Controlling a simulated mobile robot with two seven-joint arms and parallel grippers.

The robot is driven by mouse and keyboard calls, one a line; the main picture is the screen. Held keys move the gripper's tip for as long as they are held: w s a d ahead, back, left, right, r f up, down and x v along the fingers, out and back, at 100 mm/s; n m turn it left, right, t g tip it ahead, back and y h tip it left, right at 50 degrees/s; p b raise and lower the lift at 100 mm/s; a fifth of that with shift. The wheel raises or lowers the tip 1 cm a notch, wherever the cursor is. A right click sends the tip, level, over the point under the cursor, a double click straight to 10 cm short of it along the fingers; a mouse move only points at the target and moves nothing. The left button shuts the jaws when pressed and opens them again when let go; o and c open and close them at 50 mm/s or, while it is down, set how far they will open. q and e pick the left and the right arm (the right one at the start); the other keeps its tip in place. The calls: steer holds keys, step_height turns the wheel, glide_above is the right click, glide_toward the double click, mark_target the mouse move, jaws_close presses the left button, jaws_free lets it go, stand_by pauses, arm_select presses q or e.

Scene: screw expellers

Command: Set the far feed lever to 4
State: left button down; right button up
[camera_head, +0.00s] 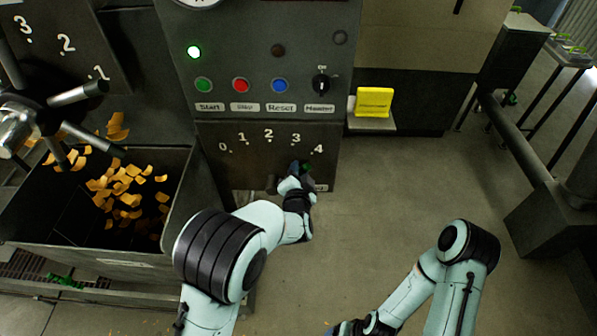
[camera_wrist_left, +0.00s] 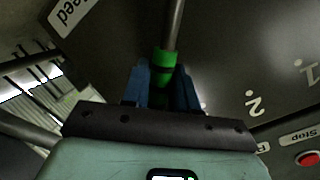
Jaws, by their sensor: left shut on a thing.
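The feed lever is a grey rod with a green-banded grip (camera_wrist_left: 163,62). My left gripper (camera_wrist_left: 162,90) is shut on this grip, with its blue fingers on both sides. In the head view, the left gripper (camera_head: 301,170) is in front of the dark scale panel (camera_head: 232,165), just below and left of the 4 (camera_head: 319,149). The gripper covers most of the lever there, so its exact setting cannot be told, but it lies on the 3-to-4 side. My right arm is at the bottom right; its gripper is cut off by the lower edge.
Above the scale are the Start button (camera_head: 204,85), Stop button (camera_head: 240,85), Reset button (camera_head: 280,85) and a rotary switch (camera_head: 321,84). A hopper bin (camera_head: 100,262) with orange chips stands left. A yellow sign (camera_head: 373,102) stands right.

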arm_select(q)
steer(key=c, duration=1)
jaws_free()
steer(key=shift+d, duration=0.1)
steer(key=b+v, duration=0.1)
steer(key=v, duration=1.2)
steer(key=shift+s, duration=0.2)
arm_select(e)
steer(key=shift+s+f, duration=0.6)
steer(key=shift+f, duration=0.15)
